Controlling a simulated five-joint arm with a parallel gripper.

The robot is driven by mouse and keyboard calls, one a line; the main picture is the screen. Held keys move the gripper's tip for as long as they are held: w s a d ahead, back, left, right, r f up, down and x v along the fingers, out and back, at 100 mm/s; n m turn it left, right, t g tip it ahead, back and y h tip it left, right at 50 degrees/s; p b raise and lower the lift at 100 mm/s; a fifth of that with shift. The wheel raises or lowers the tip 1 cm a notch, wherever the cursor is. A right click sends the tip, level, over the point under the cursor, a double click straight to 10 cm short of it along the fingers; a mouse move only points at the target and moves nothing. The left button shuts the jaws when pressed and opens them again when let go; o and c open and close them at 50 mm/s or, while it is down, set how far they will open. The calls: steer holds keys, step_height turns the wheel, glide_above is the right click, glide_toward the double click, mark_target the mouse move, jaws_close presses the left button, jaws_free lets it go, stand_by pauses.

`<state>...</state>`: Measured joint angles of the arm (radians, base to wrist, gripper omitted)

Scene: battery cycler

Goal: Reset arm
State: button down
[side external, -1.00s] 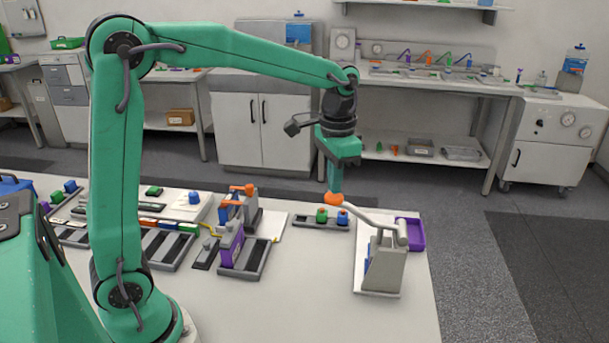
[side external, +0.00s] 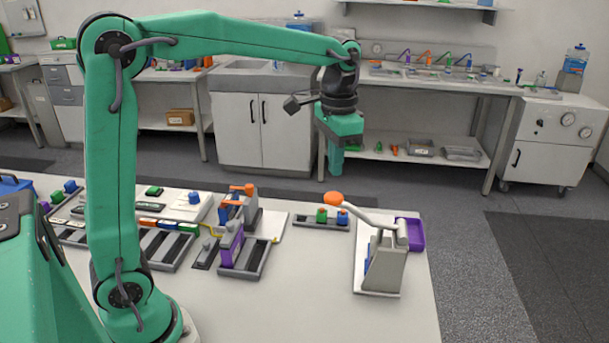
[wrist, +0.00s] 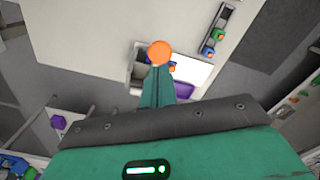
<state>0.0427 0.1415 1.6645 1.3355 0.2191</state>
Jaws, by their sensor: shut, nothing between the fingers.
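My green gripper (side external: 336,168) is shut and empty, hanging in the air above the right part of the white table. In the wrist view my gripper's fingertips (wrist: 159,70) are together. The grey lever press (side external: 388,262) stands on a white plate at the table's right end. Its bent lever ends in an orange knob (side external: 333,198), below the gripper with a clear gap between them. In the wrist view the orange knob (wrist: 160,52) shows just beyond the fingertips.
An orange and purple clamp fixture (side external: 238,215) and several slotted trays (side external: 168,248) are further left. The table's front middle (side external: 310,305) is clear.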

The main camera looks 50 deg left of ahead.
steer(key=shift+s+a+r, duration=0.1)
steer(key=shift+s+r, duration=0.1)
steer(key=shift+s, duration=0.25)
steer(key=s+f+n+t, duration=0.1)
steer(key=s+t, duration=0.1)
steer(key=s, duration=0.7)
steer(key=s+a+f+n+t, duration=0.1)
steer(key=s+n+t, duration=0.1)
steer(key=s, duration=0.7)
steer(key=shift+a+f+t, duration=0.3)
steer(key=shift+t, duration=0.5)
